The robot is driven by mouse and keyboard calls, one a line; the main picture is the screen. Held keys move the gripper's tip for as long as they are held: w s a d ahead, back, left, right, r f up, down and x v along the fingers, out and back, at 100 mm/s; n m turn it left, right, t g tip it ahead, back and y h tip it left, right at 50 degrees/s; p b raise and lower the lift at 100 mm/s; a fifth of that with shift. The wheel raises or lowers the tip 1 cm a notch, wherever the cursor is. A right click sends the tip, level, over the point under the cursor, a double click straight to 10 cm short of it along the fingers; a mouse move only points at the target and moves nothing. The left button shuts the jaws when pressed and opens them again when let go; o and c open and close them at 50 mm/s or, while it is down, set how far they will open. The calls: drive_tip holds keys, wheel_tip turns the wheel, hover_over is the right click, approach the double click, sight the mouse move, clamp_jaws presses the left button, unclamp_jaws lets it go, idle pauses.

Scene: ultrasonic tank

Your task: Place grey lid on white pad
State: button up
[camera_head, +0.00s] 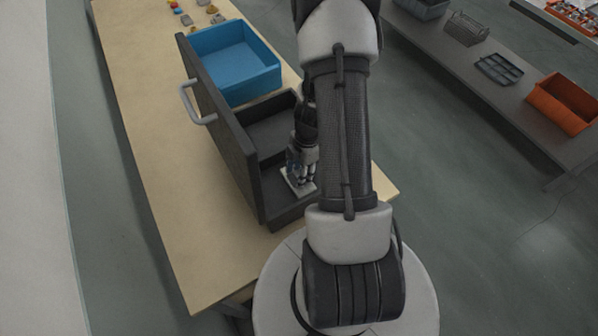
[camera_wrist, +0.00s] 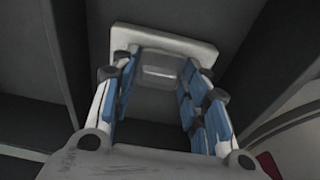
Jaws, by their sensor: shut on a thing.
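My gripper (camera_head: 301,172) reaches down into the near part of a dark open box. In the wrist view its blue-padded fingers (camera_wrist: 158,72) are shut on a small grey block, which I take as part of the grey lid (camera_wrist: 160,76). A pale, flat, square plate (camera_wrist: 165,38) lies just beyond the fingertips. The plate also shows in the head view (camera_head: 297,187), partly covered by the gripper. I cannot tell whether this plate belongs to the lid or is the white pad. No separate white pad shows.
The dark box has a tall panel (camera_head: 222,125) with a pale handle (camera_head: 193,103) on its left and an inner divider. A blue bin (camera_head: 238,62) adjoins it behind. The wooden table (camera_head: 150,110) is clear at left. An orange bin (camera_head: 566,101) stands on a grey bench at right.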

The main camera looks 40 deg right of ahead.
drive_tip(key=shift+f+b, duration=0.2)
drive_tip(key=shift+b, duration=0.15)
drive_tip(key=o, duration=1)
drive_tip(key=shift+r, duration=0.1)
drive_tip(key=shift+o, duration=0.2)
drive_tip(key=shift+r+p, duration=0.25)
drive_tip(key=shift+p, duration=0.25)
wheel_tip(320, 180, up, 12)
drive_tip(key=d+p, duration=0.1)
drive_tip(key=p, duration=0.1)
drive_tip(key=shift+s+d+f, duration=0.15)
drive_tip(key=shift+s+d, duration=0.05)
drive_tip(key=shift+d, duration=0.15)
drive_tip(key=shift+s+p, duration=0.1)
drive_tip(key=shift+p, duration=0.2)
